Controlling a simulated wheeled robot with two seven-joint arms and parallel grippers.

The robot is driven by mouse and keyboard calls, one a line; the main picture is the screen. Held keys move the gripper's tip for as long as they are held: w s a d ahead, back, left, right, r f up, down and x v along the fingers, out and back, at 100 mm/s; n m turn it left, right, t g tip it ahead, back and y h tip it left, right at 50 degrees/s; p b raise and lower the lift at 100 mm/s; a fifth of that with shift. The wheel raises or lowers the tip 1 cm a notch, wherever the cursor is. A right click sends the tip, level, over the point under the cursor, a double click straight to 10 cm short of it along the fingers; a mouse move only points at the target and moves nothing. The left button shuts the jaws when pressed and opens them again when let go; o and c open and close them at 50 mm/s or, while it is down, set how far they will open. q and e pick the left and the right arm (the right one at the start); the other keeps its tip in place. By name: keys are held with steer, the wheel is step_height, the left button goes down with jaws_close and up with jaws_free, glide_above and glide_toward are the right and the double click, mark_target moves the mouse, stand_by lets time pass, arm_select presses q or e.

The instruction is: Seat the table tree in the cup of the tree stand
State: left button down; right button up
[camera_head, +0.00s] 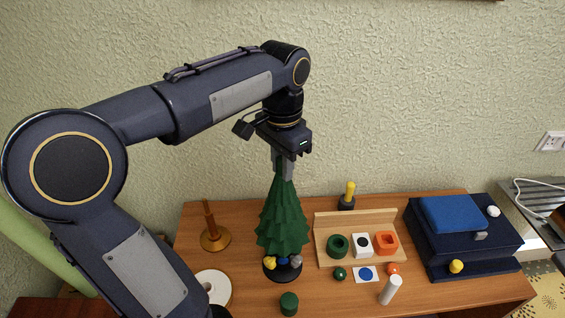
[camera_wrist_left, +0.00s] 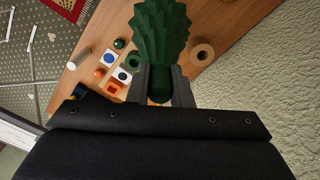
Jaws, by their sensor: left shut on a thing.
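The green table tree (camera_head: 283,222) hangs upright from my left gripper (camera_head: 284,172), which is shut on its top; the tree also shows in the left wrist view (camera_wrist_left: 160,28) between the two fingers (camera_wrist_left: 160,88). The tree stand (camera_head: 284,276), a dark round base with yellow, blue and grey pieces on it, is on the table directly under the tree in the head view. The tree's lower edge overlaps the stand and hides its cup. I cannot tell whether the tree touches the stand. My right gripper is not in view.
A wooden post on a round base (camera_head: 214,240) and a white ring (camera_head: 214,287) are left of the stand. A green cylinder (camera_head: 289,303) is in front. A wooden rack (camera_head: 355,221) with shapes, a white cylinder (camera_head: 390,290) and a dark blue case (camera_head: 468,246) are right.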

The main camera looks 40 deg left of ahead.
arm_select(q)
steer(key=shift+f+b, duration=0.75)
steer(key=shift+f, duration=0.3)
steer(key=c, duration=1.2)
jaws_free()
steer(key=shift+c, duration=0.2)
step_height(320, 180, up, 8)
steer(key=shift+f, duration=0.1)
steer(key=shift+c, duration=0.2)
